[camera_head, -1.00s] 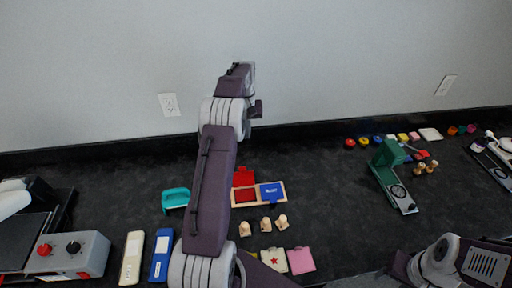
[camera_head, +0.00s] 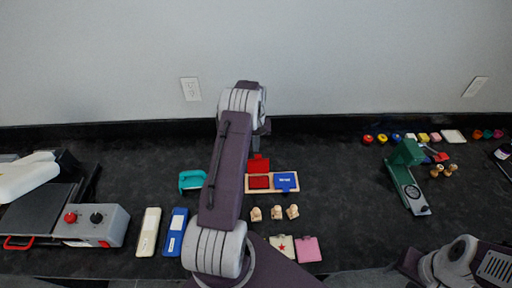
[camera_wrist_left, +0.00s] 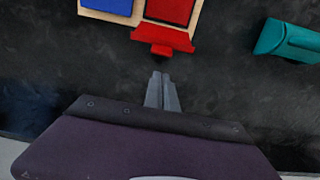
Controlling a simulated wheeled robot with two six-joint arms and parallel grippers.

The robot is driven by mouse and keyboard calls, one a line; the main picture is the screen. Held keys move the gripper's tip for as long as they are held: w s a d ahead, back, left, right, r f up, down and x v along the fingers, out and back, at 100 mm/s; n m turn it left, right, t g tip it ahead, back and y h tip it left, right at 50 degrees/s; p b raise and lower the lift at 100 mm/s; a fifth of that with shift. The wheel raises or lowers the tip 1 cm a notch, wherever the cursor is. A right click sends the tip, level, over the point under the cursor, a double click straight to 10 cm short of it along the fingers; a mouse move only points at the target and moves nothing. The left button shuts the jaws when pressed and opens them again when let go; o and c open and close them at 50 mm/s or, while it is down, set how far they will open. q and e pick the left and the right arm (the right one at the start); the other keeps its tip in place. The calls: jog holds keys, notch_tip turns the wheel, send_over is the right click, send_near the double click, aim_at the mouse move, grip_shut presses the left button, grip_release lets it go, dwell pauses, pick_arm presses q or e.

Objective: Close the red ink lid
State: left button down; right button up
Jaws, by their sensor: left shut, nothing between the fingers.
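The red ink pad (camera_head: 258,182) sits in the left side of a wooden tray (camera_head: 272,190) on the dark counter. Its red lid (camera_head: 259,164) is open, standing up at the pad's wall side. In the left wrist view the lid (camera_wrist_left: 163,37) and part of the red pad (camera_wrist_left: 170,10) show at the top. My left gripper (camera_wrist_left: 162,76) is shut and empty, on the wall side of the lid, with a gap in the picture between its tips and the lid. In the head view the forearm partly hides this gripper. My right gripper is out of view; only part of that arm shows.
A blue ink pad (camera_head: 286,181) with its lid shut shares the tray. A teal holder (camera_head: 191,180) stands left of it. Wooden stamps (camera_head: 275,212) and cards (camera_head: 283,246) lie in front. A green press (camera_head: 406,170) stands at the right.

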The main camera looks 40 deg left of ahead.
pick_arm(q)
jog(key=shift+s+d+r, duration=0.25)
jog(key=shift+s+d, duration=0.15)
jog(key=shift+s, duration=0.1)
jog(key=shift+s+d+r, duration=0.25)
jog(key=shift+s+d, duration=0.15)
jog(key=shift+s, duration=0.05)
